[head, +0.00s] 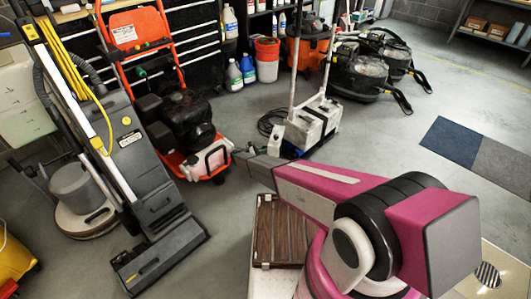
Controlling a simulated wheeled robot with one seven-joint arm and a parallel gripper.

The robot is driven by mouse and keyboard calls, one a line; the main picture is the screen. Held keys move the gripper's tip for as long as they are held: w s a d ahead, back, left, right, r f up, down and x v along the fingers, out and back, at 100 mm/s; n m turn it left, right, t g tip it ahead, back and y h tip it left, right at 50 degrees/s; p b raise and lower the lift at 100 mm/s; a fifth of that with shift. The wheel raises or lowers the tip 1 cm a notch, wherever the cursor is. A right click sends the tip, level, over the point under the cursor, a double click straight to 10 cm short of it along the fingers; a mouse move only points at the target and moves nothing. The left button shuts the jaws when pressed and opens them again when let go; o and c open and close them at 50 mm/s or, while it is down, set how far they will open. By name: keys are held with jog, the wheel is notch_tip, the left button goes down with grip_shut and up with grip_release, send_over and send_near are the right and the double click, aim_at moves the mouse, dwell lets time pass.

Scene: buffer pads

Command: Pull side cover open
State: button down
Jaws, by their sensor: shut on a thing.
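An orange-framed machine (128,42) with a black engine (180,122) stands left of centre. A whitish side cover (212,160) with a red edge is low on its right side, facing me. My magenta arm reaches in from the lower right. My gripper (240,156), small and dark grey, is at the right end of the cover and shut on it. The finger contact is too small to make out clearly. How far the cover stands out from the machine I cannot tell.
A grey upright floor machine (140,165) with a yellow cord stands to the left. A white and grey machine with upright poles (312,122) is just behind my gripper. A brown slatted panel (280,230) lies below my arm. Open floor (225,240) lies between it and the grey machine.

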jog(key=shift+w+a, duration=0.1)
dwell(0.3)
jog(key=c, duration=1.2)
grip_release()
